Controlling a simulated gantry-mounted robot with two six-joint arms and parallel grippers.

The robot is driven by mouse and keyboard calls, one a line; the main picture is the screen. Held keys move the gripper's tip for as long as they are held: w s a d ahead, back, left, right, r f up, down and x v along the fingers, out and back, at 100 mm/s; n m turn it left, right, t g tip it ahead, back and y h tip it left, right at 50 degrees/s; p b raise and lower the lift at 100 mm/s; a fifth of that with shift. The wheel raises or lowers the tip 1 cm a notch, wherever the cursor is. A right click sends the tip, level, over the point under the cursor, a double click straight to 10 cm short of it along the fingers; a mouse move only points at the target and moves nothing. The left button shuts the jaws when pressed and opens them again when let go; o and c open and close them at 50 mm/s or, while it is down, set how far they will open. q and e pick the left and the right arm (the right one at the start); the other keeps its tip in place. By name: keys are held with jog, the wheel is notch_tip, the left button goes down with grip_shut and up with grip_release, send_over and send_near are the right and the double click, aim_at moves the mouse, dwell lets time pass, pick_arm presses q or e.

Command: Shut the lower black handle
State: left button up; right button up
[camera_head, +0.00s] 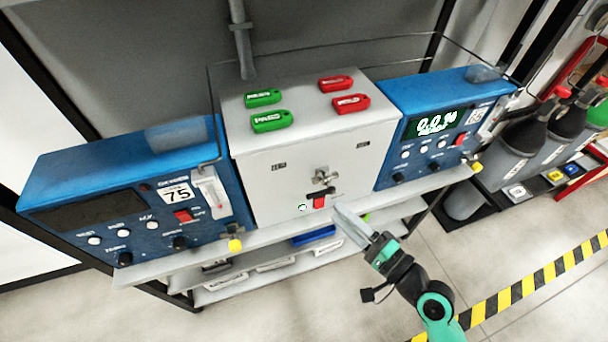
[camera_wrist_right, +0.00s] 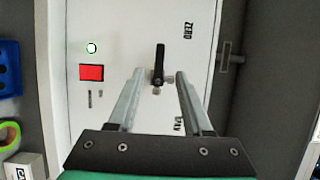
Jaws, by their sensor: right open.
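The white analyser box (camera_head: 270,180) stands in the middle of the head view, with a metal valve fitting (camera_head: 324,176) on its front. A small black handle (camera_head: 331,191) sits just below the fitting. In the right wrist view the black handle (camera_wrist_right: 159,60) points up in the picture from a metal pivot. I cannot make out a second black handle. My right gripper (camera_head: 342,211) is open in front of the panel, near the handle. In the right wrist view its fingers (camera_wrist_right: 160,74) appear on either side of the handle's lower part; contact is not clear. My left gripper is out of view.
A red switch (camera_head: 319,201) and a round white lamp (camera_head: 302,208) are close to the handle. Blue instruments (camera_head: 130,190) and (camera_head: 440,125) flank the box on the shelf (camera_head: 270,240). Green tags (camera_head: 271,121) and red tags (camera_head: 351,104) lie on top.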

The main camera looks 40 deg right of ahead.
aim_at(314, 194)
jog(key=w, duration=1.1)
jog(key=shift+w, duration=0.35)
grip_shut()
